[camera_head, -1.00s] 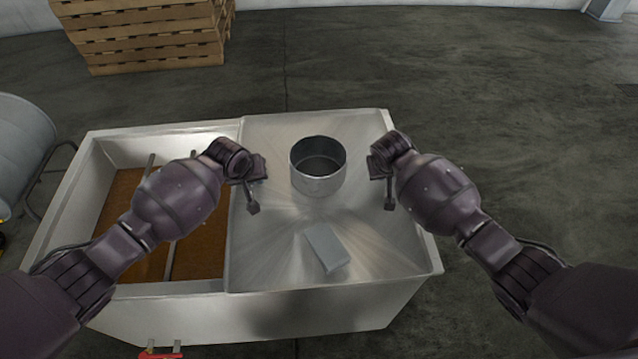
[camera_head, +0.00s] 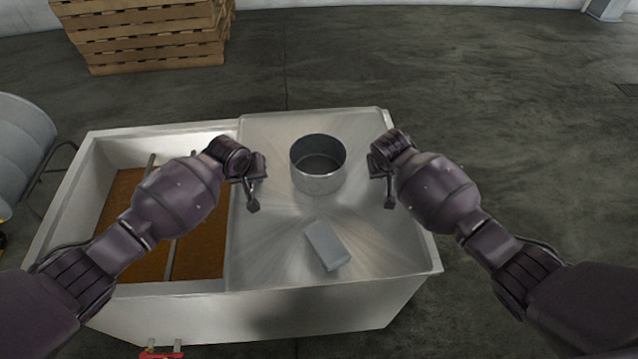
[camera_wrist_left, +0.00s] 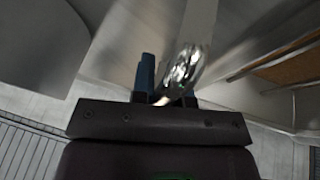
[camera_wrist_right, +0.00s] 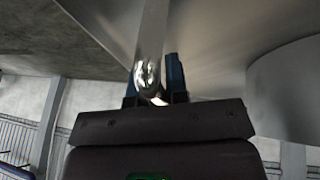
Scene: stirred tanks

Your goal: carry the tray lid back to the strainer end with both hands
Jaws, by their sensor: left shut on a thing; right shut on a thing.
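The tray lid (camera_head: 280,255) is a shiny flat metal sheet over the right part of the tank (camera_head: 60,215). My left gripper (camera_head: 259,168) is at the lid's left side, and my right gripper (camera_head: 377,166) is at its right side. In the left wrist view, the left jaws (camera_wrist_left: 165,82) are shut on a rounded chrome piece (camera_wrist_left: 183,70) of the lid. In the right wrist view, the right jaws (camera_wrist_right: 158,80) are shut on a similar chrome piece (camera_wrist_right: 147,72). I cannot tell whether the lid rests on the tank or hangs just above it.
An open metal pot (camera_head: 318,182) and a grey block (camera_head: 327,246) stand on the lid. The tank's open left part shows a brown surface (camera_head: 203,245) crossed by bars. A drum (camera_head: 22,150) stands at the left and wooden pallets (camera_head: 150,45) behind. Floor at the right is clear.

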